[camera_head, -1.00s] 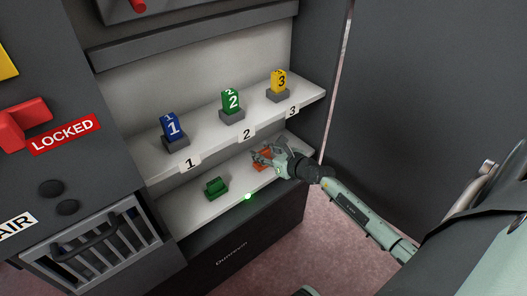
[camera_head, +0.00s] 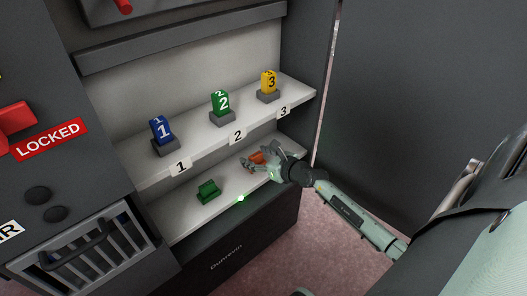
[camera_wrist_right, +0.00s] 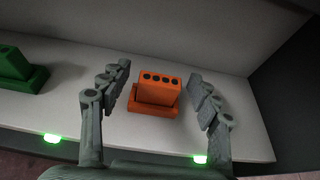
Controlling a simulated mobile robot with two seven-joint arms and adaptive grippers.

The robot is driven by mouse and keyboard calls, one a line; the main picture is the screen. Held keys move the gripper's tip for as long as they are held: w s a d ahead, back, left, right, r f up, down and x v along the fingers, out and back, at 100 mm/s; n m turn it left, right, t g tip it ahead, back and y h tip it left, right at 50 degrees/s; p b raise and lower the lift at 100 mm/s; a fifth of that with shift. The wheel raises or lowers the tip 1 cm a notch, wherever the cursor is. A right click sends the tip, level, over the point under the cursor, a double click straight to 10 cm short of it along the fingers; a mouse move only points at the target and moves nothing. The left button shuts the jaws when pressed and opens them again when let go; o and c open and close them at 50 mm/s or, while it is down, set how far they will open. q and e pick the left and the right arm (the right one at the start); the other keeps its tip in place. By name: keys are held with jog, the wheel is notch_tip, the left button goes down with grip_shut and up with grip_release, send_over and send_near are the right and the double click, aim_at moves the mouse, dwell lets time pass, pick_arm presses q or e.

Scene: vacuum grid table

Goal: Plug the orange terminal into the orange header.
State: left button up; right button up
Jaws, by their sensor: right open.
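An orange piece stands upright on the lower shelf, at its right part in the head view (camera_head: 257,157). In the right wrist view it is an orange block (camera_wrist_right: 158,88) with a row of dark holes on top, rising from a wider orange base (camera_wrist_right: 150,108). I cannot tell whether block and base are separate parts, or which is terminal or header. My right gripper (camera_wrist_right: 158,72) is open, one finger on each side of the block, with gaps showing. In the head view the right gripper (camera_head: 259,163) partly covers the orange piece. My left gripper is not in view.
A green piece (camera_head: 208,191) stands left on the lower shelf. Above, the numbered shelf (camera_head: 200,145) holds blue (camera_head: 161,130), green (camera_head: 221,103) and yellow (camera_head: 269,83) blocks on grey bases. The cabinet's right side wall is close to the gripper. Green lights sit along the front edge.

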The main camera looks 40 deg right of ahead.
jog(key=v, duration=1.1)
jog(key=shift+s+r, duration=0.2)
jog(key=shift+s, duration=0.05)
notch_tip(320, 180, up, 7)
jog(key=d+m+t+h, duration=0.25)
jog(key=m+h, duration=0.35)
jog(key=m, duration=1.1)
jog(key=s+a+f+m+g+h+p, duration=0.1)
jog(key=s+f+m+g, duration=0.25)
jog(key=f+m, duration=0.3)
jog(key=s+f+m+g+h, duration=0.1)
jog(key=s+f+m+g, duration=0.3)
jog(key=m, duration=0.3)
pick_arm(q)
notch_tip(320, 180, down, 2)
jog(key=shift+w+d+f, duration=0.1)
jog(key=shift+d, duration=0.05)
pick_arm(e)
jog(key=s+a+f+m+g+y, duration=0.4)
jog(key=s+a+f, duration=0.5)
jog(key=a, duration=0.3)
jog(key=shift+s+a+f+m+g+y, duration=0.25)
jog(key=shift+a+f+m+g+y, duration=0.1)
jog(key=shift+f+g+y, duration=0.35)
